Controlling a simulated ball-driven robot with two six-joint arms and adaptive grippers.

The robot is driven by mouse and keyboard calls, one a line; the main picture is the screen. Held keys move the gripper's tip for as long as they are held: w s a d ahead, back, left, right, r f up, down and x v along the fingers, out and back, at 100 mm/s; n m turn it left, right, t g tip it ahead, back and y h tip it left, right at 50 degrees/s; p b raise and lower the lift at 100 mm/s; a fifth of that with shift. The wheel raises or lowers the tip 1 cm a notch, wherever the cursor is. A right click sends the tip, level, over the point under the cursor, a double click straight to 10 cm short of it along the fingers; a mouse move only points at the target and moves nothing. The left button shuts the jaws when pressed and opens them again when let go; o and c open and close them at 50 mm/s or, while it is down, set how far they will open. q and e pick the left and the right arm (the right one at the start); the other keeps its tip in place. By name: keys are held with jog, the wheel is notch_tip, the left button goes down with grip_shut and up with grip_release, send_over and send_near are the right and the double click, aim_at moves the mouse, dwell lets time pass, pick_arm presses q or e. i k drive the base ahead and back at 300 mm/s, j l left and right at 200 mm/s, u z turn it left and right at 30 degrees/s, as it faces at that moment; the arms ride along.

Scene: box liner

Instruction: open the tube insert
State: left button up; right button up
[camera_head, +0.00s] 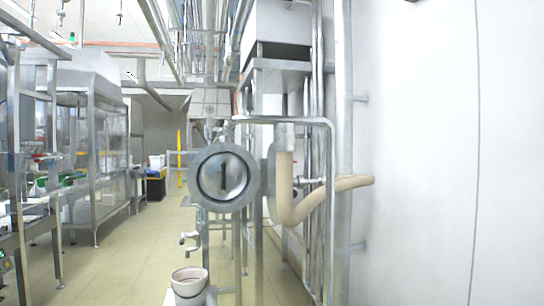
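A round grey metal fitting (205,197) with a thick ring and a dark upright mark on its round face is in the middle of the camera_head view. It may be the tube insert, but I cannot tell for sure, nor whether it is open. A beige bent tube (290,200) comes down just right of it, curves and runs up to the right. Neither of my grippers is in view.
A metal frame of pipes (330,200) stands right of the fitting, beside a plain white wall (430,150). A white bucket (189,284) is below it. Metal machines (90,150) line the left. The pale floor (130,250) between is mostly clear.

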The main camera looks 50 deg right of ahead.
aim_at(221, 171)
jog(key=i+l+z, duration=0.2)
jog(key=i+z, duration=0.15)
jog(key=i, duration=0.35)
jog(key=i+z, duration=0.3)
jog(key=i, duration=0.4)
